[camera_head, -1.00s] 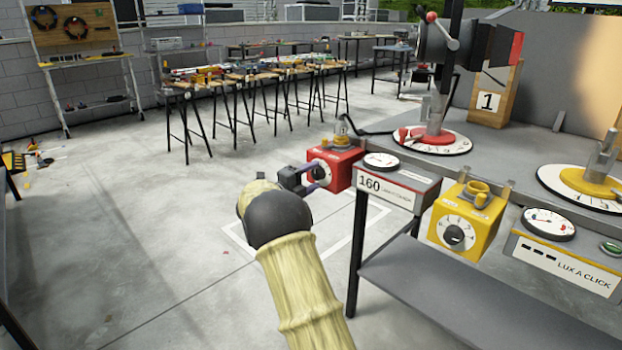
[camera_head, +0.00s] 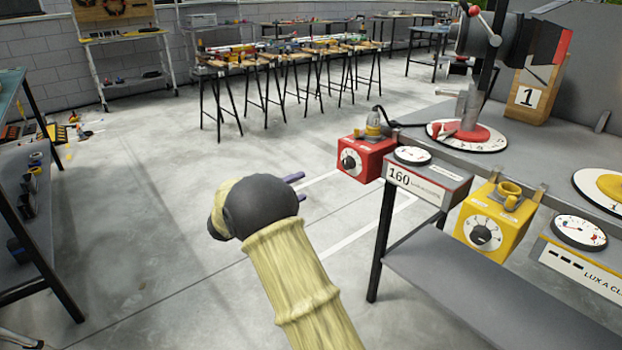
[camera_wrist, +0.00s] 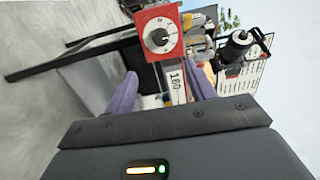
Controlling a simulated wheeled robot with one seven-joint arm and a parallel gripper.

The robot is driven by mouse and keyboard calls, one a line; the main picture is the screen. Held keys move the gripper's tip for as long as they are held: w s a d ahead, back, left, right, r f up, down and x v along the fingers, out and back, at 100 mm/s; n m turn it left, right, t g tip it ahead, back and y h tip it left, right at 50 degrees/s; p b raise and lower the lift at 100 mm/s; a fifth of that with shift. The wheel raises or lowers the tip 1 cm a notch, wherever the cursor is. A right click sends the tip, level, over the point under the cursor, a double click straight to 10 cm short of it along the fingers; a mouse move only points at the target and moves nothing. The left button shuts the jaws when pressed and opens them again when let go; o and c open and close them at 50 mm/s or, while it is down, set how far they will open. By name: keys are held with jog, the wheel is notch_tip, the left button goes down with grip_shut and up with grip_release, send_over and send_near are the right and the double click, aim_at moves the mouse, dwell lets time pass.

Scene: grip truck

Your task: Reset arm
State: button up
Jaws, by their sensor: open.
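My arm reaches forward from the bottom of the head view, in a pale yellow cover with a dark joint. My gripper (camera_head: 297,187) shows only its purple fingertips past that joint. It is to the left of the red box with a black dial (camera_head: 362,160) and apart from it. In the wrist view my gripper (camera_wrist: 160,92) has its two purple fingers spread with nothing held between them. The red box also shows there (camera_wrist: 158,35), ahead of and beyond the fingers.
A table with a lower shelf (camera_head: 470,290) stands at the right. It bears a 160 gauge (camera_head: 428,178), a yellow dial box (camera_head: 495,222) and a lamp device (camera_head: 480,30). A shelf rack (camera_head: 35,215) is at left. Workbenches (camera_head: 285,60) stand behind. Open floor lies at lower left.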

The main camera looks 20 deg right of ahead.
jog(key=shift+s+a, duration=0.25)
jog(key=shift+a, duration=0.25)
jog(key=s+a+f+n+t+y+p, duration=0.1)
jog(key=s+a+n+t+y, duration=0.3)
jog(key=n+y, duration=0.6)
jog(key=s+a+f+n+g+y+p, duration=0.15)
jog(key=s+n+y, duration=0.55)
jog(key=n, duration=0.7)
jog(key=s+d+f+n+g, duration=0.1)
jog(key=s+f+n+g, duration=0.25)
jog(key=s, duration=0.65)
jog(key=s+d+f+n+g, duration=0.1)
jog(key=s+f+n+g, duration=0.2)
jog(key=s, duration=0.8)
notch_tip(320, 180, up, 39)
jog(key=n+p, duration=0.1)
jog(key=p, duration=3.6)
jog(key=shift+w+a+r+p, duration=0.2)
jog(key=shift+w+a+p, duration=0.1)
jog(key=shift+w, duration=0.15)
